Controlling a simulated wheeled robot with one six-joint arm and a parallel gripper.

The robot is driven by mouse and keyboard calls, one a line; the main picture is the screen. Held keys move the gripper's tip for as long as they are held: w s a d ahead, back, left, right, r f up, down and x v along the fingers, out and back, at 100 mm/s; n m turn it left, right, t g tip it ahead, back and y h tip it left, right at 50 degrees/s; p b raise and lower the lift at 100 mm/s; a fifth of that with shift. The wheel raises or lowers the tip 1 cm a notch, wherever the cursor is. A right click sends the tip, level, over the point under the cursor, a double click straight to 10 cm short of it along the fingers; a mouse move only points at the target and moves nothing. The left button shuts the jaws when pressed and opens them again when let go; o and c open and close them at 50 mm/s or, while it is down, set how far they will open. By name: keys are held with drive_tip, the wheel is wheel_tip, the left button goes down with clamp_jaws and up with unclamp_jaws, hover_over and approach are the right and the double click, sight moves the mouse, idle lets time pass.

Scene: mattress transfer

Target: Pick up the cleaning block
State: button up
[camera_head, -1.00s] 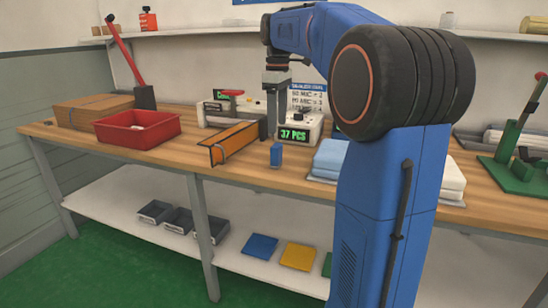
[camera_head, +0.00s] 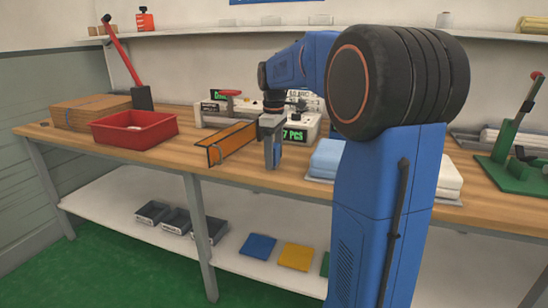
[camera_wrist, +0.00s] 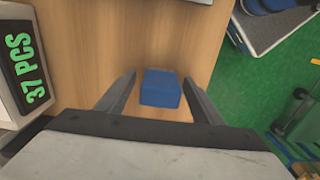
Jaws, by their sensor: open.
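The cleaning block is a small blue block (camera_wrist: 160,88) standing on the wooden table near its front edge. In the wrist view it lies between the two dark fingers of my gripper (camera_wrist: 158,92), with a gap on each side. In the head view my gripper (camera_head: 271,150) points down over the block, and the block (camera_head: 270,153) is mostly hidden behind the fingers. The fingers are open and hold nothing. I cannot tell exactly how far the fingertips are above the tabletop.
An orange-faced rail (camera_head: 230,141) stands left of my gripper, with a red tray (camera_head: 134,131) beyond it. A scale display (camera_wrist: 27,68) is close behind. Folded blue cloths (camera_head: 328,155) lie to the right. The table's front edge (camera_head: 232,181) is near.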

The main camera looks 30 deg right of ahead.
drive_tip(key=shift+f, duration=0.35)
drive_tip(key=c, duration=1.3)
drive_tip(key=shift+o, duration=0.2)
drive_tip(key=shift+r, duration=0.1)
wheel_tip(320, 180, up, 10)
drive_tip(key=shift+f, duration=0.1)
